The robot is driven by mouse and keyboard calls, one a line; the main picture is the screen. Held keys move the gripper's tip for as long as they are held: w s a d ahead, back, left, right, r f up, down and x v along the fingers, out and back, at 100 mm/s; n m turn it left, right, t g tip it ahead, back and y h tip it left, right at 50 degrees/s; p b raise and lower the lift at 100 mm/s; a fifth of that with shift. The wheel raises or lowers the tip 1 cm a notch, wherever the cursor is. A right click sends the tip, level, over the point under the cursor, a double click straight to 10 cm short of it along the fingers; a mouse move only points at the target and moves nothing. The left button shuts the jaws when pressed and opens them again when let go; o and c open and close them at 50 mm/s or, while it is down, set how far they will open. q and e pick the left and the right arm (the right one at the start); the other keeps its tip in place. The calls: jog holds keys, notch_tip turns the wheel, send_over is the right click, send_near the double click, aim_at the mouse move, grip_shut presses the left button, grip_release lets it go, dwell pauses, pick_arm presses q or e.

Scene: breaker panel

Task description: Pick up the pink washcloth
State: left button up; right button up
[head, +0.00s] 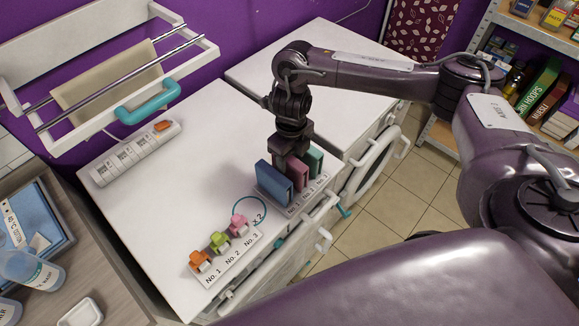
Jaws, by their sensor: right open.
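The pink washcloth (299,174) stands upright in a white holder, between a blue cloth (273,182) and a green cloth (316,160). The holder sits near the front edge of the white appliance top. My right gripper (293,158) points straight down right over the pink washcloth, at its upper edge. The gripper is open. Its fingertips are partly hidden by the cloths, and I cannot tell whether they touch the pink one. My left gripper is out of view.
Orange, green and pink clips (219,241) sit on a numbered strip beside the cloths, with a teal ring (250,211) near them. A white power strip (136,152) lies at the back left. A wall rack (112,75) hangs above. The middle of the top is clear.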

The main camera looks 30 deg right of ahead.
jog(key=f, duration=0.4)
jog(key=shift+w+b, duration=0.35)
jog(key=shift+f, duration=0.35)
jog(key=shift+r, duration=0.1)
jog(key=c, duration=1.1)
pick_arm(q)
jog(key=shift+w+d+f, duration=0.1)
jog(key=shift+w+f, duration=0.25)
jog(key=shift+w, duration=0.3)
pick_arm(e)
jog(key=shift+o, duration=0.2)
